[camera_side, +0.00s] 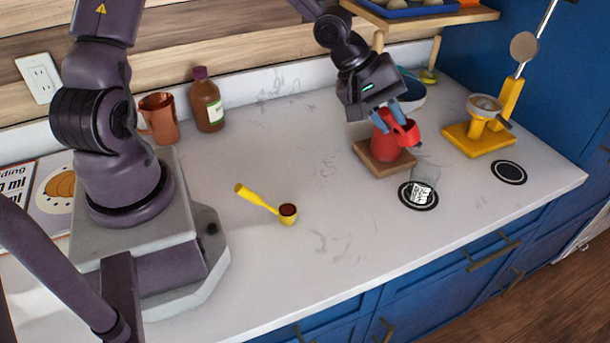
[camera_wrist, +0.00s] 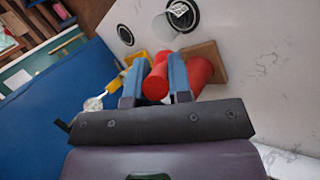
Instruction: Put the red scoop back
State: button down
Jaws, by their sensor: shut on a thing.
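The red scoop (camera_side: 407,132) is at my gripper (camera_side: 390,116), its rounded cup facing outward. A red upright body (camera_side: 384,147) stands just below it on a wooden block (camera_side: 372,166); I cannot tell whether the scoop touches it. In the wrist view my gripper (camera_wrist: 157,68) has its two blue fingers on either side of a red rounded part of the scoop (camera_wrist: 156,84). More red shows behind the right finger, and the wooden block (camera_wrist: 212,60) lies beyond. The fingers hide part of the scoop.
A yellow stand (camera_side: 478,138) is to the right, with another black mat (camera_side: 509,172). A yellow scoop (camera_side: 262,203) with brown contents lies on open counter at left.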

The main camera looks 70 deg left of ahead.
jog(key=s+a+f+n+g+y, duration=0.4)
jog(key=s+a+n, duration=0.2)
jog(key=s+n, duration=0.15)
notch_tip(320, 180, down, 8)
jog(key=s, duration=0.1)
jog(key=shift+s+a+r+g, duration=0.15)
jog(key=shift+s+a+g, duration=0.05)
jog(key=shift+a+g, duration=0.2)
jog(key=c, duration=1)
grip_release()
jog(key=shift+c, duration=0.2)
